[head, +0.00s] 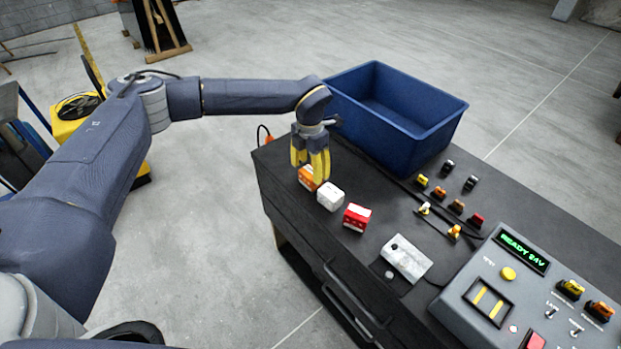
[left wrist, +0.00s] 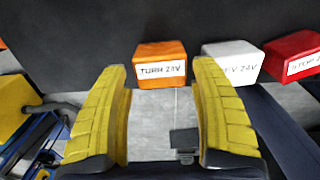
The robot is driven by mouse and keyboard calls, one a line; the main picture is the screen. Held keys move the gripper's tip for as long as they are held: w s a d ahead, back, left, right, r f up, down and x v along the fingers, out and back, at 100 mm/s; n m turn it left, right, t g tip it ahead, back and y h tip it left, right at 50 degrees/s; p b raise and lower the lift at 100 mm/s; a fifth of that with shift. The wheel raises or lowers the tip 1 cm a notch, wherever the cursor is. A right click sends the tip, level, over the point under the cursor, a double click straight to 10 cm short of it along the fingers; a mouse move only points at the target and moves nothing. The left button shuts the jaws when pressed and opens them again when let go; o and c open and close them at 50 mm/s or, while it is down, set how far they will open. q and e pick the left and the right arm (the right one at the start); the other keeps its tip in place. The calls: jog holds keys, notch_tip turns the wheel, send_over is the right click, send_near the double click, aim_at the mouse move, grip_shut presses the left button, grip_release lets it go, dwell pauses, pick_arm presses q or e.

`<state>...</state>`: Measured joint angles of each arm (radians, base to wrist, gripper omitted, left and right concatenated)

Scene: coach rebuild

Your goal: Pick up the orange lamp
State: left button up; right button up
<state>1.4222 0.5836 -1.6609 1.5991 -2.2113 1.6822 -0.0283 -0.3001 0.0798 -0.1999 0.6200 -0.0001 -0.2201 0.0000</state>
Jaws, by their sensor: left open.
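The orange lamp (head: 307,178) sits near the left end of the black bench top, partly hidden by my left gripper in the head view. In the left wrist view the orange lamp (left wrist: 161,64) carries a label reading "TURN 24V" and lies just beyond the fingertips, between their lines. My left gripper (head: 311,165) points down over the lamp. In the left wrist view its yellow fingers (left wrist: 157,75) are spread with nothing between them. I cannot tell whether a finger touches the lamp. My right gripper is in neither view.
A white lamp (head: 330,196) stands close beside the orange one, then a red lamp (head: 357,217). A blue bin (head: 395,110) stands behind. A grey plate (head: 406,259), several small coloured parts and a control box (head: 500,290) reading "READY 24V" are to the right.

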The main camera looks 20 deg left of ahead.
aim_at(310, 172)
pick_arm(q)
jog(key=shift+f, duration=2.3)
jog(key=shift+c, duration=0.2)
jog(key=c, duration=0.9)
